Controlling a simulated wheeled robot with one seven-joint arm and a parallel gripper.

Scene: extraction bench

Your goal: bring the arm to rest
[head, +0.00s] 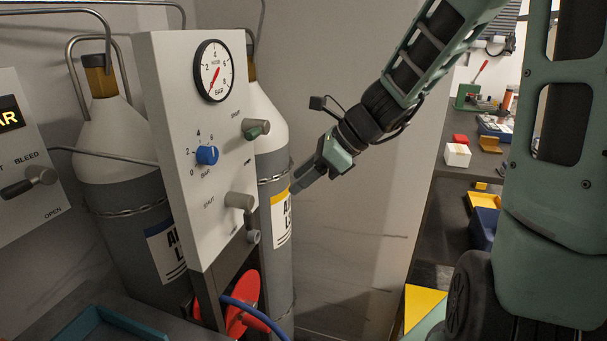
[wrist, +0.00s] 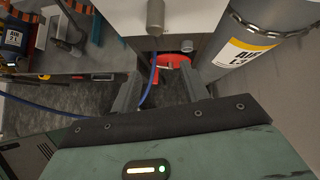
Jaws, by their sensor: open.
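My gripper (head: 306,181) is in the middle of the head view, at the end of my arm, which reaches in from the upper right. It points down and left, just right of the grey panel and in front of the right-hand gas cylinder. In the wrist view my gripper (wrist: 160,92) shows two dark fingers apart with nothing held between them. A blue hose and a red round part show beyond the fingers.
The panel (head: 190,140) carries a gauge (head: 213,70), a blue knob (head: 207,155) and levers. Gas cylinders (head: 125,200) stand behind it. The red part (head: 243,303) and blue hose (head: 250,312) lie below. A cluttered bench (head: 455,205) is at right. Bare wall lies right of my gripper.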

